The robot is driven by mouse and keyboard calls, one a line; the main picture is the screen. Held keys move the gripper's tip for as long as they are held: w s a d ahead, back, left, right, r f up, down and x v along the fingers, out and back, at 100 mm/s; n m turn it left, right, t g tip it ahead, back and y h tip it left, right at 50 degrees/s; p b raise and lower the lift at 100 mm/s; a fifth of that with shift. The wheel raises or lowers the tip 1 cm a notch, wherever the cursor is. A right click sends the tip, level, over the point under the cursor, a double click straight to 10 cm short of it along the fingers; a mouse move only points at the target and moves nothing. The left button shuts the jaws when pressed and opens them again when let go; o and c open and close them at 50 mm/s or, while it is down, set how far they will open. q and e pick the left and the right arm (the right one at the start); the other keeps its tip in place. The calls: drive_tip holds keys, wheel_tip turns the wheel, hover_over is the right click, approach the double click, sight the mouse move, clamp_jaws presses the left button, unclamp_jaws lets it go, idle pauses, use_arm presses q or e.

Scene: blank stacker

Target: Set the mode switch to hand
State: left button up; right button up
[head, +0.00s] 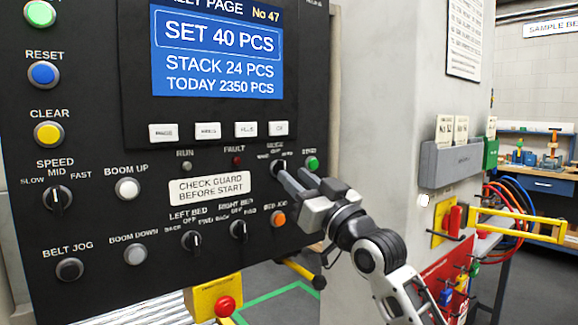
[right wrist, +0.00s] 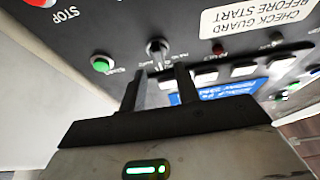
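The mode switch (head: 277,163) is a small dark knob at the right of the black panel, left of a green button; its small label is hard to read. My right gripper (head: 289,173) reaches in from the lower right, its fingertips close to the knob and partly covering it in the head view. In the right wrist view, which is upside down, the switch (right wrist: 157,48) shows just beyond the gap between the two fingers of my right gripper (right wrist: 160,70). The fingers are apart with nothing between them. I cannot tell which position the knob points to. My left gripper is out of view.
The green button (head: 312,163) is close right of the switch. An orange button (head: 278,218) and bed switches (head: 239,230) lie below. A "check guard" plate (head: 208,189) is at left. A grey pillar (head: 375,110) and a yellow bar (head: 520,225) stand at right.

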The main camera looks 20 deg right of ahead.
sight(285, 168)
drive_tip(key=shift+x, duration=1.2)
drive_tip(key=shift+w+a+r, duration=0.1)
drive_tip(key=shift+w+r, duration=0.05)
drive_tip(key=shift+w, duration=0.25)
clamp_jaws()
